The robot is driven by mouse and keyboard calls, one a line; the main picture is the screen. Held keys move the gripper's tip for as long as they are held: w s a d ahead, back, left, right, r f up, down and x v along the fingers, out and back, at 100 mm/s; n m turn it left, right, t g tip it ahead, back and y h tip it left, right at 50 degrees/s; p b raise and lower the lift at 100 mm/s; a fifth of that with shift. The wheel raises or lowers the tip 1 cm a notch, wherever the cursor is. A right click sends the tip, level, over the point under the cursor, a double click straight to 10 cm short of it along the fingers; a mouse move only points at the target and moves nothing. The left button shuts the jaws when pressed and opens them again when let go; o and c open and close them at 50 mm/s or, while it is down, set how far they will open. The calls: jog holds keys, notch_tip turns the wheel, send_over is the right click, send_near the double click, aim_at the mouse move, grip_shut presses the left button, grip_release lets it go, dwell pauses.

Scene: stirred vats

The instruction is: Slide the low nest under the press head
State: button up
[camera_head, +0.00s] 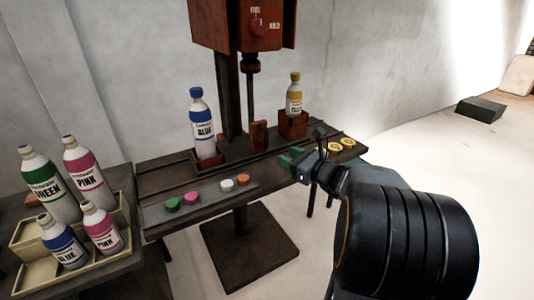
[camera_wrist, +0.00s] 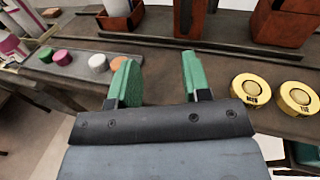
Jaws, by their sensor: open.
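The low nest (camera_head: 207,161) is a shallow red-brown box on the rail of the dark press table, left of the press column. A big white bottle with a blue cap and a BLUE label (camera_head: 203,125) stands upright in it. The nest also shows at the top left of the wrist view (camera_wrist: 121,22). The press head (camera_head: 251,66) hangs above the rail, to the nest's right. My gripper (camera_head: 291,160) is open and empty over the table's front right part. Its green fingers (camera_wrist: 156,78) point toward the rail in the wrist view.
A taller nest (camera_head: 293,125) with a yellow-capped bottle stands right of the press head. A red-brown upright block (camera_head: 259,134) stands below the head. Coloured caps lie on a front strip (camera_head: 212,195). Two yellow lids (camera_wrist: 250,90) lie right of my fingers. A bottle tray (camera_head: 122,237) is at left.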

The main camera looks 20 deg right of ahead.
aim_at(268, 139)
jog(key=w, duration=0.4)
jog(key=w+a+m+t+b, duration=0.1)
jog(key=w, duration=0.4)
jog(key=w+m+h, duration=0.1)
jog(key=w, duration=0.3)
jog(key=shift+w+a+f+b, duration=0.1)
jog(key=shift+w+a+b, duration=0.1)
jog(key=shift+b, duration=0.2)
grip_shut()
